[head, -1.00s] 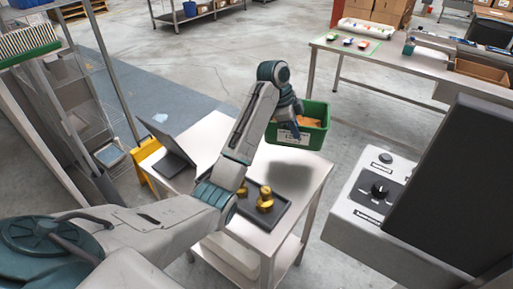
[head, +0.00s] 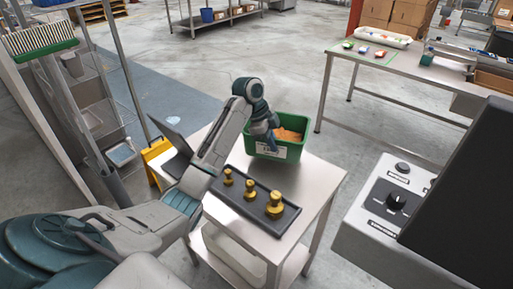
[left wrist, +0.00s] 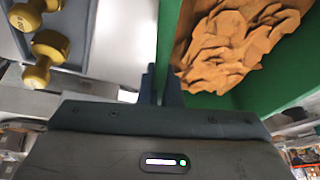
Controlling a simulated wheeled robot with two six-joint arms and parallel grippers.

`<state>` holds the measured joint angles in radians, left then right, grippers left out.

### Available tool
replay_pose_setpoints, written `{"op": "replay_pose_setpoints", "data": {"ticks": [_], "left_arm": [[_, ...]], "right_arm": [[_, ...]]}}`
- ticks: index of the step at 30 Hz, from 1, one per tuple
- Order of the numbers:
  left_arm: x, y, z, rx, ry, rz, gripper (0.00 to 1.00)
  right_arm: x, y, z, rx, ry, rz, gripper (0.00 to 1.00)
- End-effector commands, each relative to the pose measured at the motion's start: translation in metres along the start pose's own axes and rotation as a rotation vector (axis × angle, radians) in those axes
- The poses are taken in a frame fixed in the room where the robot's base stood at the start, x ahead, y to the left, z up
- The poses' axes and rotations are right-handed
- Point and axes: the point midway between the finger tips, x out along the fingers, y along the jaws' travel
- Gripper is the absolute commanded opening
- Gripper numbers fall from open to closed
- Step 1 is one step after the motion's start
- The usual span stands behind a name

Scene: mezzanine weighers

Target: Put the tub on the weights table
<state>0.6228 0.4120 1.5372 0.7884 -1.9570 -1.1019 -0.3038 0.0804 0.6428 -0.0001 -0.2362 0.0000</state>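The green tub (head: 264,149) has a white label and crumpled orange-brown contents. It is at the far edge of the weights table (head: 308,183), at or just above its top; I cannot tell whether it touches. My left gripper (head: 271,141) reaches down over the tub's near-left side. In the left wrist view, its fingers (left wrist: 160,88) are closed on the green tub wall (left wrist: 172,35), with the contents to the right. My right gripper is not in view.
A dark tray (head: 240,203) with three brass weights (head: 250,190) lies on the near part of the table. A laptop-like dark panel (head: 172,145) stands at its left. A control box (head: 385,215) is at right, another table (head: 400,70) behind.

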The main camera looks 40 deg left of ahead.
Motion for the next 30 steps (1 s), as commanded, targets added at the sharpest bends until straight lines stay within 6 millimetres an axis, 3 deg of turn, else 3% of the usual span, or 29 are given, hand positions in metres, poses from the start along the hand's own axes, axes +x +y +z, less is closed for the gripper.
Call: {"op": "replay_pose_setpoints", "data": {"ticks": [3, 7, 12, 20, 29, 30], "left_arm": [[-0.012, 0.005, 0.027, -0.003, -0.004, 0.001, 0.0], [-0.015, 0.007, 0.043, -0.002, -0.002, 0.0, 0.0], [-0.013, 0.009, 0.05, 0.0, 0.001, 0.002, 0.0], [0.016, 0.011, 0.061, -0.001, 0.0, 0.001, 0.0], [0.019, 0.011, 0.062, 0.0, 0.0, 0.0, 0.0], [0.019, 0.011, 0.062, 0.0, 0.0, 0.0, 0.12]], "right_arm": [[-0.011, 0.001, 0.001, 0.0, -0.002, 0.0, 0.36], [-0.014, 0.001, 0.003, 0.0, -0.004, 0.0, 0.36], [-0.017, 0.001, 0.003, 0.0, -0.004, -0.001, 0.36], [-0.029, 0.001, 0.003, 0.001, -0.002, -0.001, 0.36], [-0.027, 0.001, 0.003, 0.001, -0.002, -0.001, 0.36], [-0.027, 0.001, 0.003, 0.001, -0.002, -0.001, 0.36]]}}
